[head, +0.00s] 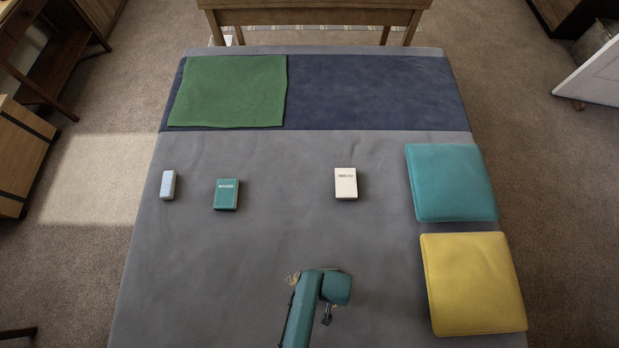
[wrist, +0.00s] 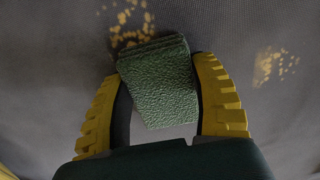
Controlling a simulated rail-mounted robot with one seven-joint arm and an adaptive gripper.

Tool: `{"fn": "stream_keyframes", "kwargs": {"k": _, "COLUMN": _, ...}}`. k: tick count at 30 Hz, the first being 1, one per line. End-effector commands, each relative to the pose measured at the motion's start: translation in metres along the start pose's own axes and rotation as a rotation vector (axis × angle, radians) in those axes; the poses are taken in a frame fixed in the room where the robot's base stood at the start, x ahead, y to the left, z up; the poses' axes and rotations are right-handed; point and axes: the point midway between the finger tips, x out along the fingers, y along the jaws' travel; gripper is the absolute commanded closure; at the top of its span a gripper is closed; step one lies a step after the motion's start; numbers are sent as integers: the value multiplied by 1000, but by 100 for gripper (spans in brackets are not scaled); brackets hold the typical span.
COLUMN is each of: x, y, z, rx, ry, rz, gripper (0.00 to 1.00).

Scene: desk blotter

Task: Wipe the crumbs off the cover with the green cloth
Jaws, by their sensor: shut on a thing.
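The grey cover (head: 250,255) spreads over the wide flat surface. In the wrist view my gripper (wrist: 160,88) is shut on a folded, textured green cloth (wrist: 160,92), with a yellow finger at each side. One patch of yellowish crumbs (wrist: 130,22) lies just beyond the cloth's far edge, slightly left. A second crumb patch (wrist: 272,66) lies to the right of the right finger. In the head view some crumbs (head: 293,277) show left of my arm's end. My arm hides the cloth there. I cannot tell whether the cloth touches the cover.
A flat green sheet (head: 228,92) lies on a dark blue band (head: 375,90) at the far end. A light blue block (head: 168,185), a teal box (head: 226,195) and a white box (head: 346,184) stand mid-cover. Teal (head: 452,182) and yellow cushions (head: 473,284) lie right.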

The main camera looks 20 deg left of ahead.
Motion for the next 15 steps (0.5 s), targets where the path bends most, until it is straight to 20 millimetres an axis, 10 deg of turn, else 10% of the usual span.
{"fn": "stream_keyframes", "kwargs": {"k": 15, "x": -2, "y": -3, "z": 48, "rx": -9, "ry": -4, "rz": -1, "gripper": 67}}
